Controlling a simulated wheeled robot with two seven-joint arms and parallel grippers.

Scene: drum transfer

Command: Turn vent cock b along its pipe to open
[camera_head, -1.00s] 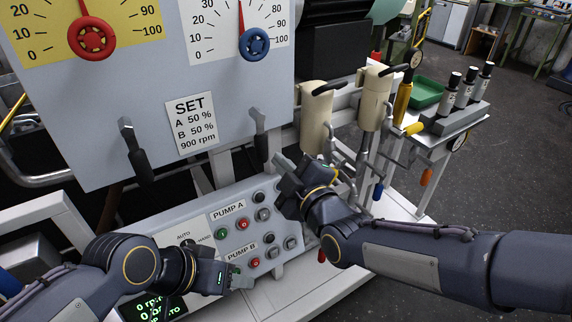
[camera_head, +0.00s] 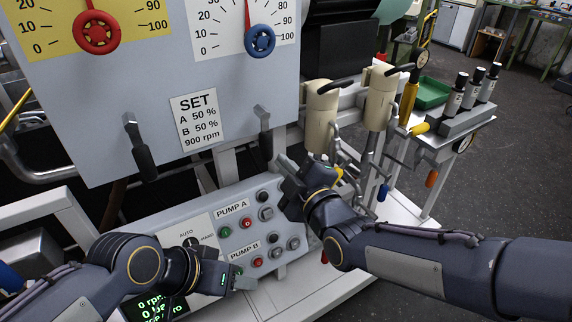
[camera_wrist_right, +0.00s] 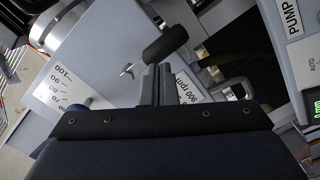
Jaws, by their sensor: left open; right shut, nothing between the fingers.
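Two black-handled levers with metal stems hang at the panel's lower edge, one (camera_head: 144,160) below the red dial and one (camera_head: 266,144) below the blue dial. No label shows which is vent cock b. The right-hand lever points nearly straight down, slightly tilted. My right gripper (camera_head: 284,163) is shut and empty just right of it. In the right wrist view its closed fingers (camera_wrist_right: 157,84) lie close to a lever's black handle (camera_wrist_right: 165,42); I cannot tell whether they touch. My left gripper (camera_head: 243,283) is open and empty by the lower pump buttons.
The pump button panel (camera_head: 205,222) lies below the levers. The white SET card (camera_head: 199,118) is between them, under the red dial (camera_head: 98,33) and blue dial (camera_head: 260,39). A green tray (camera_head: 432,93) is behind.

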